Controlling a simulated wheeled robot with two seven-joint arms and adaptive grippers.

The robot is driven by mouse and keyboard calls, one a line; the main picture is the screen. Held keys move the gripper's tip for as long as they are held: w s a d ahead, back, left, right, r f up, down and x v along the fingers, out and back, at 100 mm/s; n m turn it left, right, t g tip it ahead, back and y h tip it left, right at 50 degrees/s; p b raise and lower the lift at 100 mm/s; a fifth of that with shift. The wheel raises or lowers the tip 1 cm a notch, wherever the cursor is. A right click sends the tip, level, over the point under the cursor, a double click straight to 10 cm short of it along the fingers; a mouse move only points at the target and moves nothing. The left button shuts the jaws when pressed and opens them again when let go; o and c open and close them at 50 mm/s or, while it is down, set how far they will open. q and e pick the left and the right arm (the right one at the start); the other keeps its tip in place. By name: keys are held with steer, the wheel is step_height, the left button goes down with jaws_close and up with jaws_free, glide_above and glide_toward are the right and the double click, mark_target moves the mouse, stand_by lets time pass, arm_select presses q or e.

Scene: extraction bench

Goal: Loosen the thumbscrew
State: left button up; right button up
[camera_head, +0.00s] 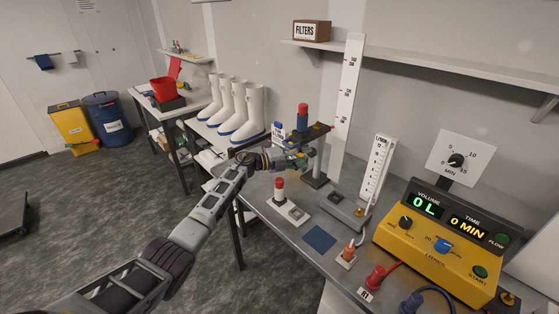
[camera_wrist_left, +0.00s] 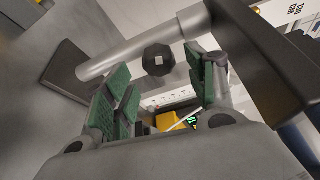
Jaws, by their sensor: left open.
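The thumbscrew (camera_wrist_left: 158,60) is a dark, many-sided knob with a pale square centre, beside a grey metal rod in the left wrist view. My left gripper (camera_head: 297,160) is at the upper part of the stand (camera_head: 316,178) on the bench. Its green-padded fingers are open, and they also show in the left wrist view (camera_wrist_left: 160,88). The knob appears between and slightly beyond the fingertips; I cannot tell whether they touch it. In the head view the knob is too small or hidden to make out. My right gripper is not in view.
A red-and-blue cylinder (camera_head: 303,115) sits at the stand's dark clamp arm. A tall white scale (camera_head: 348,100) rises behind. White boots (camera_head: 240,110) stand at the left.

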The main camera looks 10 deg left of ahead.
arm_select(q)
steer(key=v, duration=0.9)
steer(key=shift+a, duration=0.3)
steer(key=shift+s, duration=0.15)
